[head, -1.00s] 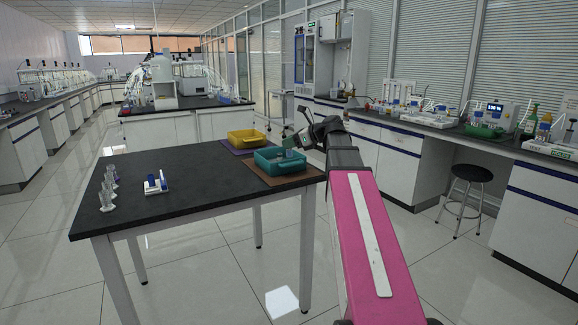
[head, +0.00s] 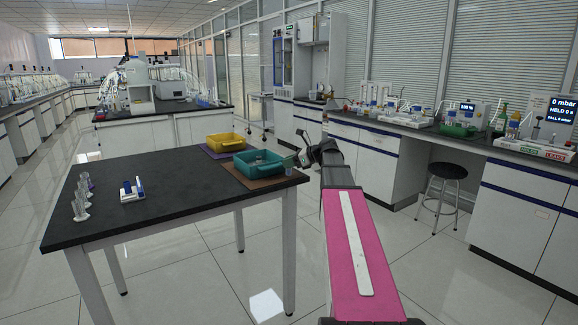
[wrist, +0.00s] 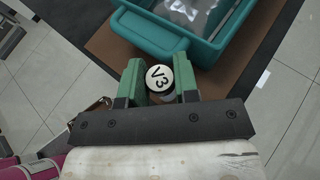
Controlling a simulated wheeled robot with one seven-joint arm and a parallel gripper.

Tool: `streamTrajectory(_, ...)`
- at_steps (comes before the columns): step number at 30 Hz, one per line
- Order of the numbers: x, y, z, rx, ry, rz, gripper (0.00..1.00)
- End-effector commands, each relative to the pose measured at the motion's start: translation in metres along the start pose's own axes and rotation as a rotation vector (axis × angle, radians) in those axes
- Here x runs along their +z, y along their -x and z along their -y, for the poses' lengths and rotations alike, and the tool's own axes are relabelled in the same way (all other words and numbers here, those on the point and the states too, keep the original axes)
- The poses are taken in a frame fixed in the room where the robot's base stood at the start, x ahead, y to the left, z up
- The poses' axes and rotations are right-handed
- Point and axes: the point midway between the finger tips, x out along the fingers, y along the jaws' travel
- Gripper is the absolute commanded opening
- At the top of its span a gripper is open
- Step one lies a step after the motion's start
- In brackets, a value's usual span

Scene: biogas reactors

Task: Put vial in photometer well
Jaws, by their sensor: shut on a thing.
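A vial with a white cap marked "V3" (wrist: 159,78) is between the green fingers of my gripper (wrist: 160,84) in the wrist view. The gripper is shut on it, beside the teal tray's near edge. In the head view my gripper (head: 299,160) is at the right end of the black table, partly hidden by my own arm. The vial (head: 289,168) shows small and pale there. I cannot make out a photometer well for certain in either view.
The teal tray (head: 240,167) sits on a brown mat (head: 262,183) on the black table (head: 150,205). A yellow tray (head: 217,151) stands behind it. Clear glassware (head: 80,207) and a small blue-and-white rack (head: 131,196) are at left. A stool (head: 443,190) stands before the right-hand bench.

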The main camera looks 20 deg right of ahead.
Motion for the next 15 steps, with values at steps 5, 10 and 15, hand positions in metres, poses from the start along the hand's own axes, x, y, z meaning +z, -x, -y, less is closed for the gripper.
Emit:
streamTrajectory(5,-0.0107,-0.0046,-0.0001,0.0,0.0,0.0,0.06)
streamTrajectory(10,-0.0101,-0.0044,0.0,-0.001,0.0,0.0,0.06)
streamTrajectory(15,-0.0123,-0.0053,0.0,-0.001,0.0,0.0,0.42)
